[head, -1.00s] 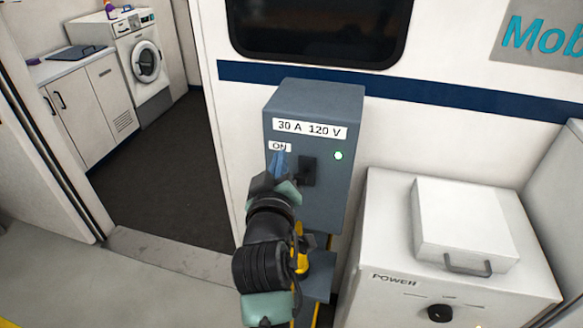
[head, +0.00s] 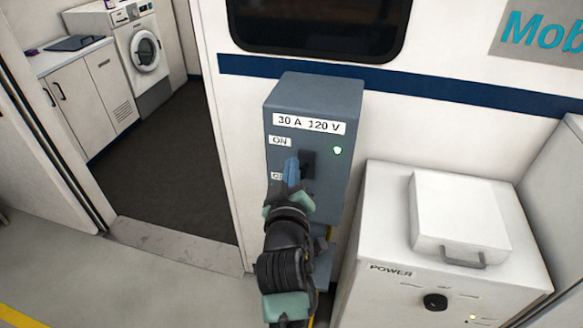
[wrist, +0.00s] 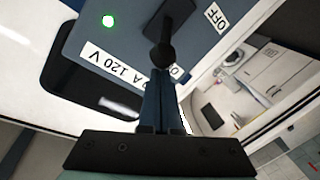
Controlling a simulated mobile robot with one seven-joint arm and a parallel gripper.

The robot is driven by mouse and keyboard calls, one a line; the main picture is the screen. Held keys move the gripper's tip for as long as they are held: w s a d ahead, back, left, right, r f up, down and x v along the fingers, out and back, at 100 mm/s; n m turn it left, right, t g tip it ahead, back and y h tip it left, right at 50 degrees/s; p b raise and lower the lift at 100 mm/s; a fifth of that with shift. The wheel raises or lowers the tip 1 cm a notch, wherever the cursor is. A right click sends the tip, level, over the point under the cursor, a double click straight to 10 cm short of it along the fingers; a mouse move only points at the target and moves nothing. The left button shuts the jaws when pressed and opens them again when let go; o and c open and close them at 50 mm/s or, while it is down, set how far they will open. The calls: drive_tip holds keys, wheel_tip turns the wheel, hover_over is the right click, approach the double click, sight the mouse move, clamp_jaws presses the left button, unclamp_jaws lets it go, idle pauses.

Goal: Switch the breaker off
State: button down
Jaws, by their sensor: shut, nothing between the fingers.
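The breaker box (head: 299,98) is a grey cabinet marked "30 A 120 V" on the wall. Its black switch lever (head: 308,163) sits between an ON label (head: 280,141) and a lower label (head: 276,176) that my gripper partly covers. The wrist view shows the lever (wrist: 164,42) and an OFF label (wrist: 214,16). A green light (head: 337,150) on the box is lit. My gripper (head: 292,166) is shut and empty, just in front of the lever. In the wrist view its fingertips (wrist: 158,85) are close to the lever's knob, on the ON side; contact is unclear.
A white power unit (head: 390,215) with a black knob and a white handled box (head: 460,215) on top stands right of the breaker. A doorway on the left opens to a cabinet (head: 95,95) and a washing machine (head: 143,50). The floor at left is clear.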

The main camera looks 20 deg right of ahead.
drive_tip(key=shift+s+a+f+t+b, duration=0.15)
drive_tip(key=shift+f+t+b, duration=0.2)
drive_tip(key=shift+b, duration=0.85)
